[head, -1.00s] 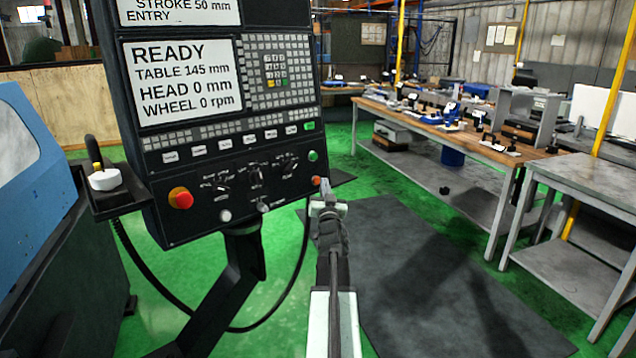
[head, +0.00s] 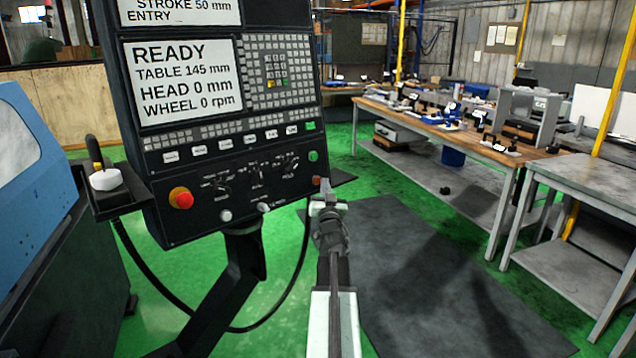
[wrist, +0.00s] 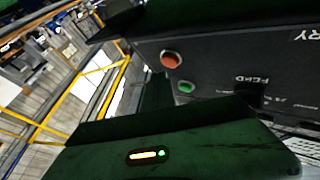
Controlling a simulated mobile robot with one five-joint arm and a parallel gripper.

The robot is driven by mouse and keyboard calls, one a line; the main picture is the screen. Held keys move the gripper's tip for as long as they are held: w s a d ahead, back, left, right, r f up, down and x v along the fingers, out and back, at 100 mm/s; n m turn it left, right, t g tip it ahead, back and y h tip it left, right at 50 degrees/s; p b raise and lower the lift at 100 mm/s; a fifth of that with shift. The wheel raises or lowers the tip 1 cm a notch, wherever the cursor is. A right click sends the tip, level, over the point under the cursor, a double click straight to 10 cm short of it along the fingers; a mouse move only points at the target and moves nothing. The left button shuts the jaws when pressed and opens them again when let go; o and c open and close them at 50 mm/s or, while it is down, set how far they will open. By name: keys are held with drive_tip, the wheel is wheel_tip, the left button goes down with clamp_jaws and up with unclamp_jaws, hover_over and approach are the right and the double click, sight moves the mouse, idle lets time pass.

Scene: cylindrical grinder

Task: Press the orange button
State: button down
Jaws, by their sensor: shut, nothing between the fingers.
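The orange button (head: 316,182) is at the lower right corner of the black control panel, below a green button (head: 313,156). It looks small and partly covered by my gripper's tip in the head view. In the wrist view the round orange button (wrist: 171,60) shows clearly with the green button (wrist: 185,87) below it. My gripper (head: 326,190) is shut and empty, its tip right at the button's lower right in the head view. I cannot tell whether it touches the button.
The control panel (head: 150,195) also carries a red knob (head: 181,198) at lower left, and keys. Its screen reads READY. A black cable (head: 285,303) hangs below the panel. A workbench (head: 420,115) stands at the right, with clear floor mat (head: 420,270) before it.

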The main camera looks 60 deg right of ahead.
drive_tip(key=shift+w+d, duration=0.1)
drive_tip(key=shift+w, duration=0.3)
drive_tip(key=shift+w+d+f, duration=0.1)
drive_tip(key=shift+w, duration=0.3)
idle(0.8)
drive_tip(key=shift+s, duration=0.15)
drive_tip(key=shift+s+a, duration=0.2)
drive_tip(key=shift+s, duration=0.45)
drive_tip(key=shift+s, duration=0.1)
drive_tip(key=s, duration=0.3)
drive_tip(key=s+a+r, duration=0.1)
drive_tip(key=shift+s+a+p, duration=0.1)
drive_tip(key=shift+s+p, duration=0.2)
drive_tip(key=shift+p, duration=0.1)
drive_tip(key=shift+a, duration=0.1)
idle(0.5)
